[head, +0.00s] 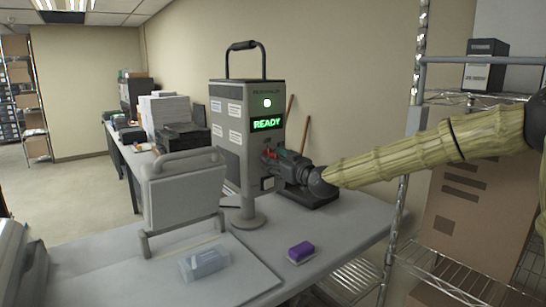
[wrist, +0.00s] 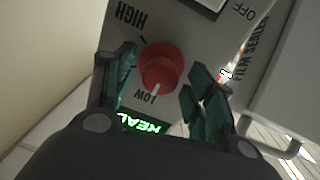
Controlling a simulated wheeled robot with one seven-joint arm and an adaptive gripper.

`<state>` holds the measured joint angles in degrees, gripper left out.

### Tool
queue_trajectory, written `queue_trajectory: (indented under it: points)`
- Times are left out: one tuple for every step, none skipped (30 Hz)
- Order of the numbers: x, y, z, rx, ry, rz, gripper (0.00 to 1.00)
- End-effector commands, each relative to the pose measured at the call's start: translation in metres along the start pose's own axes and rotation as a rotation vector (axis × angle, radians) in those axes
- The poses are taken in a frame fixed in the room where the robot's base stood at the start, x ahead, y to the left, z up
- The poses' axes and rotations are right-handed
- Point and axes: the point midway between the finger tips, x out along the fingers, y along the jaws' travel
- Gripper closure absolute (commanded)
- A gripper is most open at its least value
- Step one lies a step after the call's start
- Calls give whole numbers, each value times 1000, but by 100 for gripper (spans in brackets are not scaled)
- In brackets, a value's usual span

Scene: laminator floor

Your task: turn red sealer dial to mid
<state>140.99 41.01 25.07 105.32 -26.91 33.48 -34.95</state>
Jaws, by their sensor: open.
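The red sealer dial (wrist: 161,64) sits on the grey face of the sealer, between HIGH and LOW labels that appear upside down. A white mark on the dial points toward LOW in the wrist view. My gripper (wrist: 162,72) is open, with one green finger on each side of the dial; I cannot tell whether either finger touches it. There the dial is mostly hidden by the fingers.
A purple block (head: 301,252) and a clear container (head: 204,263) lie on the grey table (head: 335,232). A grey handled panel (head: 184,192) stands left of the sealer. A wire shelf with a cardboard box (head: 478,215) stands at the right, near my arm.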

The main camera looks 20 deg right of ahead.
Motion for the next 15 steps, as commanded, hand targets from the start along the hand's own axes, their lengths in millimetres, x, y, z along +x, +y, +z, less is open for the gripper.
queue_trajectory:
  points:
    - [4, 1, -1, 0, 0, 1, 45]
    - [6, 1, -1, 0, 0, 1, 45]
    - [8, 1, 0, 0, -1, 1, 45]
    - [9, 0, 0, 0, -1, 0, 45]
    - [10, 0, 0, 0, -1, 0, 45]
    - [11, 0, 0, 0, -1, 0, 45]
    - [12, 0, 0, 0, -1, 0, 45]
    - [13, 0, 0, 0, 0, 0, 45]
    - [13, 0, 0, 0, 0, 0, 45]
    - [13, 0, 0, 0, 0, 0, 45]
    - [14, 0, 0, 0, 0, 0, 45]
    - [14, 0, 0, 0, 0, 0, 45]
    - [14, 0, 0, 0, 0, 0, 45]
    - [13, 0, 0, 0, 0, 0, 45]
    - [13, 0, 0, 1, 0, 1, 45]
